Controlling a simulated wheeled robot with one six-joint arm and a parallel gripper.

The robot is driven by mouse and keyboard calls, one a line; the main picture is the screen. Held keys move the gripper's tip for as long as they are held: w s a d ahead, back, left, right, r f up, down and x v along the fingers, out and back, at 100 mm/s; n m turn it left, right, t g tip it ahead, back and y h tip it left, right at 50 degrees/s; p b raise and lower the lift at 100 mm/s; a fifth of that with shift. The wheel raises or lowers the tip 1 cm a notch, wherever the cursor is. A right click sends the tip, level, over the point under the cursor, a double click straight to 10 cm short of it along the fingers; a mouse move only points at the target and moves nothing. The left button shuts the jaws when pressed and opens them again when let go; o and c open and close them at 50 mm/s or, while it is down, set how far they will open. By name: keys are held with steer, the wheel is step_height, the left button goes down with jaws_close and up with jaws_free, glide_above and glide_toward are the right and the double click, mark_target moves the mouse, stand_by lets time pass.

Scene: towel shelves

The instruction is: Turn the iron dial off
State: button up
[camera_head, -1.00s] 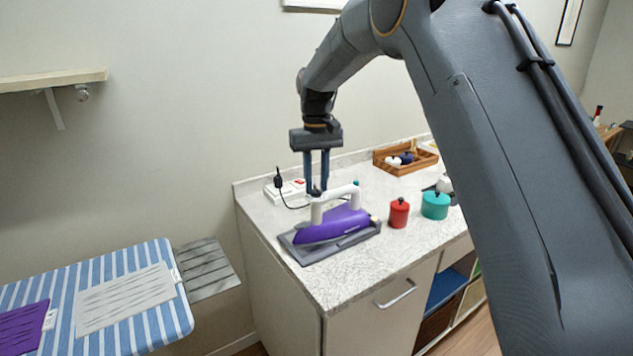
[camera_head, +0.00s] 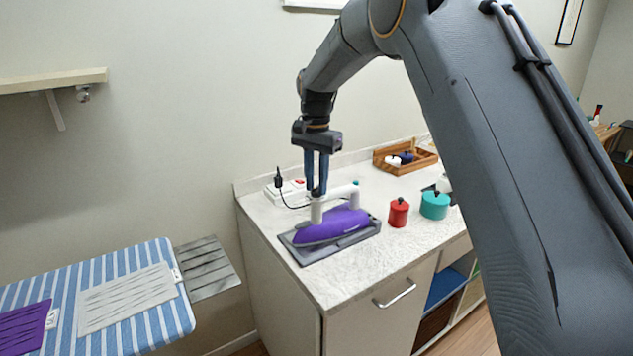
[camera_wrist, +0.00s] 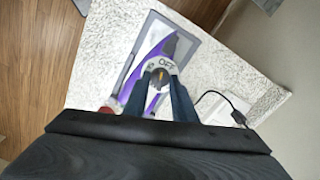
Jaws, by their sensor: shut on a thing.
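The purple and white iron (camera_head: 334,224) rests on a grey tray (camera_head: 303,255) near the left end of the counter. The iron also shows in the wrist view (camera_wrist: 150,64). The iron dial (camera_wrist: 158,78) has a dark knob with an orange mark, on a white plate with "OFF" lettering.
A white power strip (camera_head: 285,193) with a plugged black cord stands behind the iron. A red canister (camera_head: 398,213) and a teal canister (camera_head: 435,205) stand to its right. A wooden tray (camera_head: 405,170) sits at the back. A striped ironing board (camera_head: 150,262) is at left.

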mark_target(316, 187)
steer(key=shift+m, duration=2.1)
steer(key=o, duration=1.1)
steer(key=shift+c, duration=0.2)
steer(key=shift+r+b, duration=1.2)
steer(key=shift+r, duration=2.75)
